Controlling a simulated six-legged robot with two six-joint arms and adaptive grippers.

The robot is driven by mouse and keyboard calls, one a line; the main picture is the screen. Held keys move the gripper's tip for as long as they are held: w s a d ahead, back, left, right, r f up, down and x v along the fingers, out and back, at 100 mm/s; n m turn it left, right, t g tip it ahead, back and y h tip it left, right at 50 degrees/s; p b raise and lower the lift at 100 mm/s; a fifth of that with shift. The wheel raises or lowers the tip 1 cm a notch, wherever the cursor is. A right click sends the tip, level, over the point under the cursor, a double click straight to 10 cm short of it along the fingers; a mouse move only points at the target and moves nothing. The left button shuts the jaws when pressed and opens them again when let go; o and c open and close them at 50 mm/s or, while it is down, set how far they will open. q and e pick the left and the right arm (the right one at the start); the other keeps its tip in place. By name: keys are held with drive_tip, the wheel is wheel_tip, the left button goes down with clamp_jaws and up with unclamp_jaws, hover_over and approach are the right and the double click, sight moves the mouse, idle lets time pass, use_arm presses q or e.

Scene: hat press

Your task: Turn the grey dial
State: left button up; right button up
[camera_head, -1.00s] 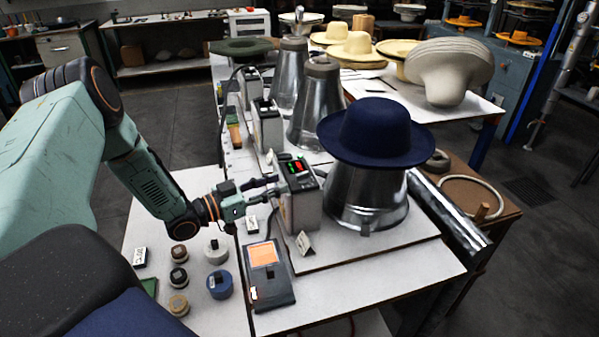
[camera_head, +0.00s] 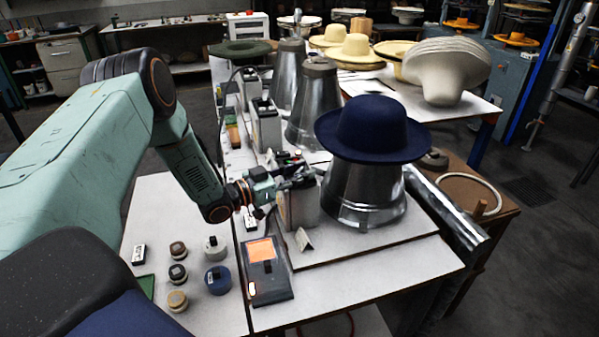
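My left gripper (camera_head: 296,178) is at the near control box (camera_head: 301,208), which stands at the foot of the hat press. Its fingers are over the upper front of the box and cover most of its display. I cannot tell whether the fingers are apart or shut. No grey dial can be made out; the part of the box behind the fingers is hidden. A dark blue hat (camera_head: 371,128) sits on the metal cone (camera_head: 364,194) right of the box. My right gripper is not in view.
Several round knobbed pieces, including a light grey one (camera_head: 214,246) and a blue one (camera_head: 217,281), stand left. More cones and boxes stand behind.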

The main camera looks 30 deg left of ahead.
use_arm(q)
drive_tip(key=shift+w+a+f, duration=0.1)
drive_tip(key=shift+a+f, duration=0.1)
drive_tip(key=c, duration=0.3)
drive_tip(key=shift+d+r, duration=0.15)
drive_tip(key=shift+d, duration=0.05)
clamp_jaws()
drive_tip(key=shift+a, duration=0.1)
drive_tip(key=shift+f, duration=0.2)
idle(0.4)
drive_tip(key=shift+o, duration=1.6)
unclamp_jaws()
drive_tip(key=shift+r, duration=0.1)
